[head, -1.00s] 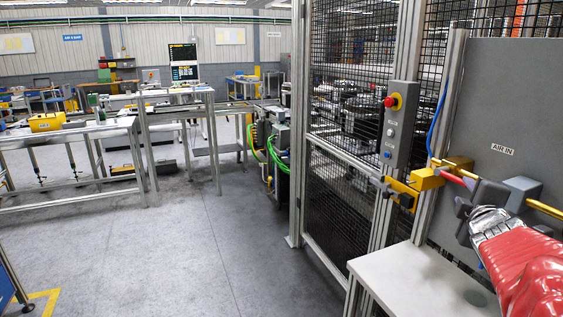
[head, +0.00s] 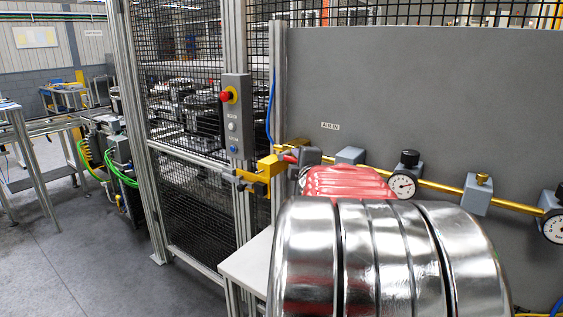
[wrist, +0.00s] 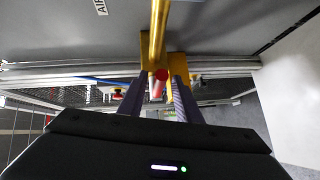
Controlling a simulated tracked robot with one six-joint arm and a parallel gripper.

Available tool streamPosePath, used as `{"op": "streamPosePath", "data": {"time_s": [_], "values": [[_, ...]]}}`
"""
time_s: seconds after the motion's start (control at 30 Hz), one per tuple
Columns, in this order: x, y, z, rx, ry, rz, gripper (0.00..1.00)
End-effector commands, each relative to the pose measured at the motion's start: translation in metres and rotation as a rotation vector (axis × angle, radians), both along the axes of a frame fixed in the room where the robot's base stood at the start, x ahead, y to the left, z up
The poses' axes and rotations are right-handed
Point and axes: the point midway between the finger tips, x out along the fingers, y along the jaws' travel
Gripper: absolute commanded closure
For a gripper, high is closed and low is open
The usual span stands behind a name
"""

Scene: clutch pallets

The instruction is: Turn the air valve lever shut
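In the wrist view the red lever (wrist: 158,84) shows end-on below the yellow pipe (wrist: 157,38). My gripper (wrist: 158,92) has its two fingers apart, one on each side of the lever, with a visible gap on both sides. In the head view my gripper (head: 309,156) is a small dark shape just right of the lever, mostly hidden by my red and chrome arm.
A grey panel (head: 420,90) stands behind the pipe, with an "AIR IN" label (head: 330,126). A gauge (head: 402,185) and grey blocks sit along the pipe. A control box with a red button (head: 225,97) is left of the valve. A white ledge (head: 250,262) lies below.

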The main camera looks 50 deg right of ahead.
Motion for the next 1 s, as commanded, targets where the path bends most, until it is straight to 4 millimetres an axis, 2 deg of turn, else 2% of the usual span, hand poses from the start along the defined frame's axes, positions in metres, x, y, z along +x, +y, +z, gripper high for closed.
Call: {"op": "streamPosePath", "data": {"time_s": [0.17, 0.6, 1.0], "values": [[-0.0033, -0.0024, 0.0001, 0.000, 0.000, -0.007, 0.69], [-0.0054, -0.0038, -0.0002, 0.000, 0.001, -0.011, 0.99], [-0.0060, -0.0042, -0.0013, 0.001, 0.002, -0.012, 1.00]]}}
